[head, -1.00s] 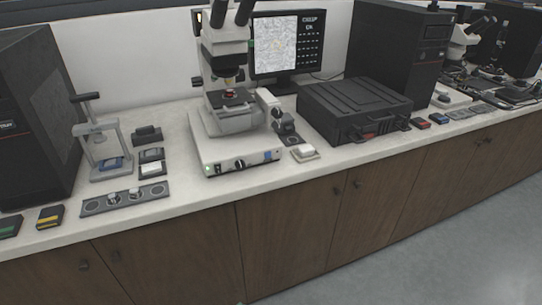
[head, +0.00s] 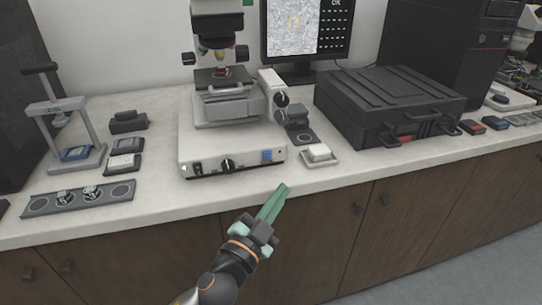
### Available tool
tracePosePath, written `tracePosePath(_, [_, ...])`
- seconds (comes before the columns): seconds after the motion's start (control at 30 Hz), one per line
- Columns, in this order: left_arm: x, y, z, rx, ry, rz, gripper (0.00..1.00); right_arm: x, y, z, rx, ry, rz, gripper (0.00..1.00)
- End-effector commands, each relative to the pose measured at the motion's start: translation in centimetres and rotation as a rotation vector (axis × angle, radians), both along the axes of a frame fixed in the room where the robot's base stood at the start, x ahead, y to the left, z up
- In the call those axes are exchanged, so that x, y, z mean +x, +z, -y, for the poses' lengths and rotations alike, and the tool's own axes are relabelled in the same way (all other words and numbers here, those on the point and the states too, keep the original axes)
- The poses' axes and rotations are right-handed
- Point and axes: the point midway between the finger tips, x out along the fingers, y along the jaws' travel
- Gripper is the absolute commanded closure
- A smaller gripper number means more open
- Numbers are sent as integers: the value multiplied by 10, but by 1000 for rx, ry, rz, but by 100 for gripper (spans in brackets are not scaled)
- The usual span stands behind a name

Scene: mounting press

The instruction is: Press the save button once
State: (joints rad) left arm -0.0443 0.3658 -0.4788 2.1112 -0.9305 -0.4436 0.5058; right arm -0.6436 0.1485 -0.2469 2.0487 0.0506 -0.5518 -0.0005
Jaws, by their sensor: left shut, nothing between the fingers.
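A microscope (head: 225,110) stands on the bench with a white control base. On the front face of the base are a black switch, a black knob (head: 227,164) and a blue square button (head: 266,155) at the right end, which may be the save button; no label is readable. My left gripper (head: 280,190), with green fingers, is shut and empty. In the picture it appears just below and right of the blue button, at the bench's front edge, apart from the button. My right gripper is not in view.
A monitor (head: 308,28) stands behind the microscope. A mounting press (head: 62,120) and a grey strip (head: 80,198) are at left.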

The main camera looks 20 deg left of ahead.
Motion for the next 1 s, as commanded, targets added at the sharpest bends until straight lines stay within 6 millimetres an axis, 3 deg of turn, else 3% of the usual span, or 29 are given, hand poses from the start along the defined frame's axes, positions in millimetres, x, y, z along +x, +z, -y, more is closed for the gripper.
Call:
tracePosePath(0.43, [7, 1, -5, 2, -1, 0, 100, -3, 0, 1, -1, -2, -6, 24])
tracePosePath(1.0, [66, 0, -44, 0, 1, -1, 100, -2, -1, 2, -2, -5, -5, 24])
